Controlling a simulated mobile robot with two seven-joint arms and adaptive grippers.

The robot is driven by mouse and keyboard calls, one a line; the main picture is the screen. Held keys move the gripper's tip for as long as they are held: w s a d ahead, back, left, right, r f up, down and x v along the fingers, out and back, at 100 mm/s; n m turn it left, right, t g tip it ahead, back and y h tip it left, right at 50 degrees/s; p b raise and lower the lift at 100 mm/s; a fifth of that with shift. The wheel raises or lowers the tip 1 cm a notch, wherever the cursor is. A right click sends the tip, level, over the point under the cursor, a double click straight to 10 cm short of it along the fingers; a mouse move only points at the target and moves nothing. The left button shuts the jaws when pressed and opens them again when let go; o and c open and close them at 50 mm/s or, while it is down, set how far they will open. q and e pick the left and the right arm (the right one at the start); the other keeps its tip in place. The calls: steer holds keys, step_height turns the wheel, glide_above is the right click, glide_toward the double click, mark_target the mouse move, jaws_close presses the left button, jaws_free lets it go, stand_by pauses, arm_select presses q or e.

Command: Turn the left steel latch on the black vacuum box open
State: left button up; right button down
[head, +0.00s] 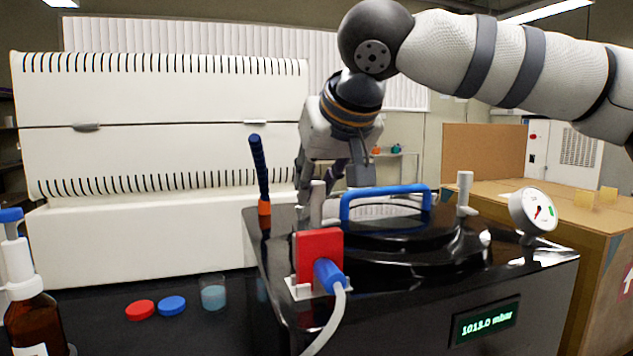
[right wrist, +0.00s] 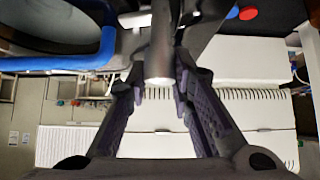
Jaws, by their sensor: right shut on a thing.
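The black vacuum box (head: 400,285) stands on the bench, with a round lid and a blue handle (head: 385,192) on top. Its left steel latch (head: 317,205) is an upright grey post beside the lid, partly covered by my gripper. The right steel latch (head: 464,190) stands upright at the other side of the lid. My right gripper (head: 325,183) points down over the left latch and is shut on it. In the right wrist view the latch (right wrist: 159,55) sits between the two fingers (right wrist: 160,82). My left gripper is not in view.
A red block (head: 319,250) with a blue hose fitting sits at the box's front left. A blue-handled valve (head: 259,170) stands behind it. A gauge (head: 533,211) stands at the right. Red and blue caps (head: 140,310), a beaker (head: 213,293) and a brown bottle (head: 32,318) stand left.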

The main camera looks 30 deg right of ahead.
steer(key=shift+n+y, duration=0.9)
steer(key=shift+n, duration=0.3)
steer(key=shift+n+y+p, duration=0.35)
steer(key=shift+n+y, duration=0.35)
steer(key=shift+n, duration=0.1)
steer(key=n+y, duration=0.2)
steer(key=n, duration=0.1)
steer(key=shift+n+g+y, duration=0.3)
steer(key=shift+g+y, duration=0.1)
steer(key=n+g+y, duration=0.1)
steer(key=n+y, duration=0.1)
steer(key=n, duration=0.1)
steer(key=shift+n+g, duration=0.3)
steer(key=n+g+y, duration=0.1)
steer(key=n+g, duration=0.1)
steer(key=n, duration=0.1)
steer(key=shift+w+f+n+y, duration=0.15)
steer(key=shift+n+y, duration=0.15)
steer(key=shift+y, duration=0.1)
arm_select(q)
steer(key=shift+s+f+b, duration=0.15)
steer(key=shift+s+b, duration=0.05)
steer(key=shift+b, duration=0.3)
arm_select(e)
steer(key=shift+n+g+y, duration=0.5)
steer(key=shift+n+g, duration=0.6)
steer(key=shift+n, duration=0.4)
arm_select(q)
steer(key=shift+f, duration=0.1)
